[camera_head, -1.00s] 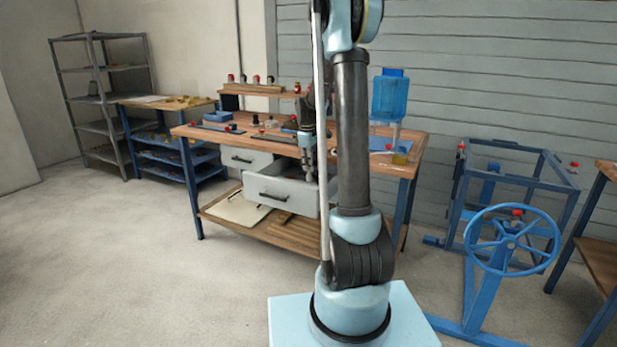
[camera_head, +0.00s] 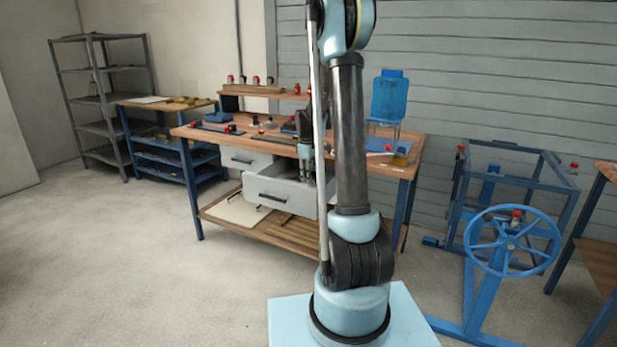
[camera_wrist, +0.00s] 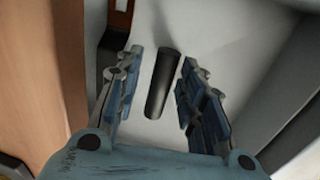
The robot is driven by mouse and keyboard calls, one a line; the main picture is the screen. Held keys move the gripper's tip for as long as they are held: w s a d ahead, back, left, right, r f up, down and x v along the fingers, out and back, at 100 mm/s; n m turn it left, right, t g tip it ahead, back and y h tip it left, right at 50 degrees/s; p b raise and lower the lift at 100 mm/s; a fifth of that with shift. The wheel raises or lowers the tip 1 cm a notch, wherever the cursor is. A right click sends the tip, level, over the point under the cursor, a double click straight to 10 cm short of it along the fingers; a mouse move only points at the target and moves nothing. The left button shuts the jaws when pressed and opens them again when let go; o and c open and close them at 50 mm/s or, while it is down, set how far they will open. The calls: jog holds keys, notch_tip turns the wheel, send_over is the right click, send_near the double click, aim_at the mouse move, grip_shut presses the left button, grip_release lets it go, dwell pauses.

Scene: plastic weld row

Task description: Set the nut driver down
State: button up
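A dark cylindrical handle, which looks like the nut driver (camera_wrist: 161,84), lies on the pale drawer floor between the fingers of my gripper (camera_wrist: 163,66) in the wrist view. The fingers stand apart, with a visible gap on each side of the handle. In the head view, my gripper (camera_head: 306,176) points down into the open grey drawer (camera_head: 279,193) under the workbench. The drawer's front hides its inside there, so the nut driver does not show in that view.
Another dark tool with an orange-brown part (camera_wrist: 116,32) lies beside the left finger. A wooden edge (camera_wrist: 48,70) runs along the left of the wrist view. The workbench top (camera_head: 208,136) overhangs close by and holds several small items. A blue water container (camera_head: 389,98) stands at its right.

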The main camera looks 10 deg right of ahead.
jog(key=shift+r, duration=0.1)
notch_tip(320, 180, up, 12)
jog(key=s, duration=0.1)
jog(key=s+r+m, duration=0.3)
jog(key=s, duration=1)
jog(key=s+f+m, duration=0.3)
jog(key=s+f, duration=0.3)
jog(key=s, duration=0.9)
jog(key=s+f+m+t, duration=0.1)
jog(key=s+f+m, duration=0.3)
jog(key=s, duration=1)
notch_tip(320, 180, down, 3)
jog(key=shift+s+r+m+y, duration=0.15)
jog(key=shift+s+m+y, duration=0.15)
jog(key=shift+s+y, duration=0.1)
jog(key=shift+w+f, duration=0.2)
jog(key=shift+w, duration=0.3)
